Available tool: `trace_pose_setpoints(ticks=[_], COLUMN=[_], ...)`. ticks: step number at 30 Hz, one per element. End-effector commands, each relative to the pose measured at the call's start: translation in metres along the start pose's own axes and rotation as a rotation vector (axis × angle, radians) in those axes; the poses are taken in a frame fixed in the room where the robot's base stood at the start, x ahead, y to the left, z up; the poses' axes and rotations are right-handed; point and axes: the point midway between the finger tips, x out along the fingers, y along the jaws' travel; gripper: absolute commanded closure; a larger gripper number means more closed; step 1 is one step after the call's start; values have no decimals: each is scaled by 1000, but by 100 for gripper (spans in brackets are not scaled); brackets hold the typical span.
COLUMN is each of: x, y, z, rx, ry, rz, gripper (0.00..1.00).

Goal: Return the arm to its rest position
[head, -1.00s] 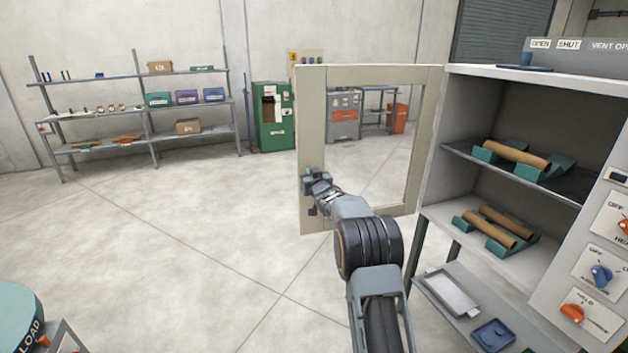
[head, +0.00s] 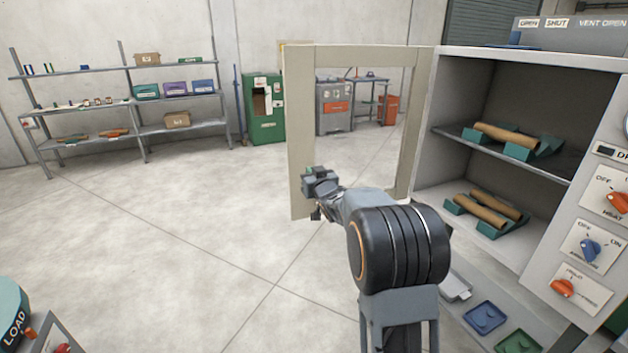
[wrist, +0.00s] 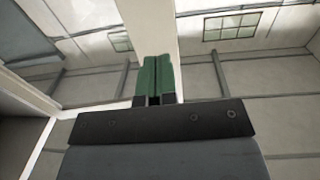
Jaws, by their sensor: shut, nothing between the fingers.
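My gripper (wrist: 153,80) shows in the wrist view with its two green fingers together and nothing between them. In the head view my gripper (head: 309,172) is small and partly hidden by my wrist, in front of the lower left part of the open cabinet door's frame (head: 301,130). I cannot tell whether it touches the frame. My arm reaches forward from the bottom of the head view, bent at a dark ringed joint.
The open cabinet (head: 470,62) at right holds brown tubes on green cradles on two shelves. Its control panel (head: 590,240) has several knobs. Trays lie on a lower shelf. A loaded rack (head: 85,72) and green machine (head: 264,110) stand at the back. The floor at left is clear.

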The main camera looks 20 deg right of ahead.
Motion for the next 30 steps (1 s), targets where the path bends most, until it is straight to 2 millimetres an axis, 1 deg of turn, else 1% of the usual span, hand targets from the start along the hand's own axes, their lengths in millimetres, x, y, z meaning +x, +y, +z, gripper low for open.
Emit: trace_pose_setpoints(ticks=[1,4,9,11,13,14,15,17,18,20,21,22,23,24,25,26,27,30], x=[-6,-13,-18,-18,-20,-22,-27,-43,-59,-90,-115,-135,-156,-185,-206,-227,-253,-309], y=[0,1,2,3,8,11,16,22,23,18,10,4,-5,-16,-26,-35,-47,-73], z=[0,0,0,5,17,26,46,76,89,102,106,108,108,105,103,100,95,79], rx=[0,0,-7,-18,-31,-34,-38,-38,-37,-34,-29,-26,-23,-16,-12,-7,-3,7], ry=[1,0,-2,-26,-90,-135,-216,-364,-465,-625,-734,-812,-887,-985,-1052,-1113,-1184,-1313], rz=[1,2,4,14,41,58,85,130,158,187,197,197,194,186,174,162,141,83], gripper=[100,100,100,100,100,100,100,100,100,100,100,100,100,100,100,100,100,100])
